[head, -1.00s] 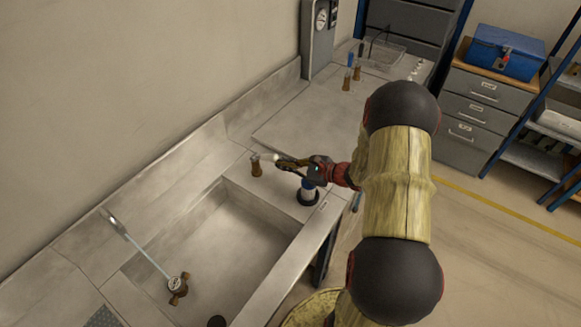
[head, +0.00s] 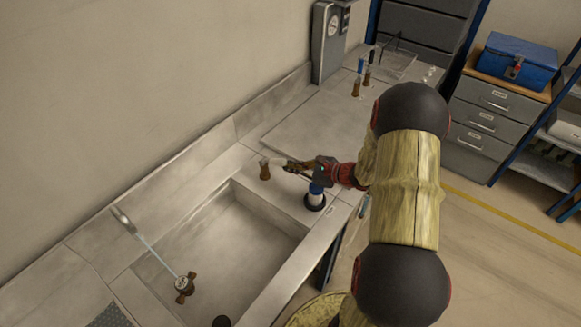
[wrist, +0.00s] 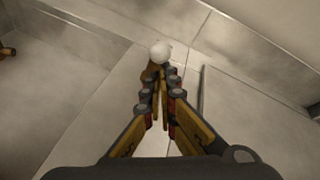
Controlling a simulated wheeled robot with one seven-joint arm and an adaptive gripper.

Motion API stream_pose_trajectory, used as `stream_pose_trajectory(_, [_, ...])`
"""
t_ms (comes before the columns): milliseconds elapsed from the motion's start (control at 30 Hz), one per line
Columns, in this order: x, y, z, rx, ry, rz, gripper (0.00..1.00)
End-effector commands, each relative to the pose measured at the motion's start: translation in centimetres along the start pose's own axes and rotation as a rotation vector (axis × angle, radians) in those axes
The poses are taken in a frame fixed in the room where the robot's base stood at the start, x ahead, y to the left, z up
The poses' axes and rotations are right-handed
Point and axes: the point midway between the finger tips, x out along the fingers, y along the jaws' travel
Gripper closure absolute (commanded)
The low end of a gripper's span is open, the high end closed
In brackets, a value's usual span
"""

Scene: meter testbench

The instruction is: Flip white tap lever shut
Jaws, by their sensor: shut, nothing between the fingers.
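A small brown tap fitting (head: 264,173) stands on the metal ledge behind the sink's far right corner. A white rounded end, apparently the tap lever (head: 277,161), shows between it and my fingertips. In the wrist view the white end (wrist: 160,52) is just beyond the tips of my gripper (wrist: 156,73). The fingers are shut with nothing held. I cannot tell whether they touch the lever. My gripper (head: 290,165) reaches in from the right, above the ledge. The fingers partly hide the lever, so its angle is unclear.
The sink (head: 220,240) opens at front left, with a pale stream running from a wall spout (head: 125,220) to a round brass meter (head: 184,286). A blue and white cylinder on a dark base (head: 315,200) stands below my wrist. Several coloured-top fittings stand farther back.

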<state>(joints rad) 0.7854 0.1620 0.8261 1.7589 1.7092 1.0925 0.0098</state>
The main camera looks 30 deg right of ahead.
Motion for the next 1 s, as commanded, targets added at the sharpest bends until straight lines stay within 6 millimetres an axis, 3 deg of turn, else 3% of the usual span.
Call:
stream_pose_trajectory(467, [-0.3, -0.6, 1.5, 0.008, 0.087, 0.045, 1.0])
stream_pose_trajectory(1000, [-0.1, -2.2, 4.7, 0.038, 0.34, 0.172, 1.0])
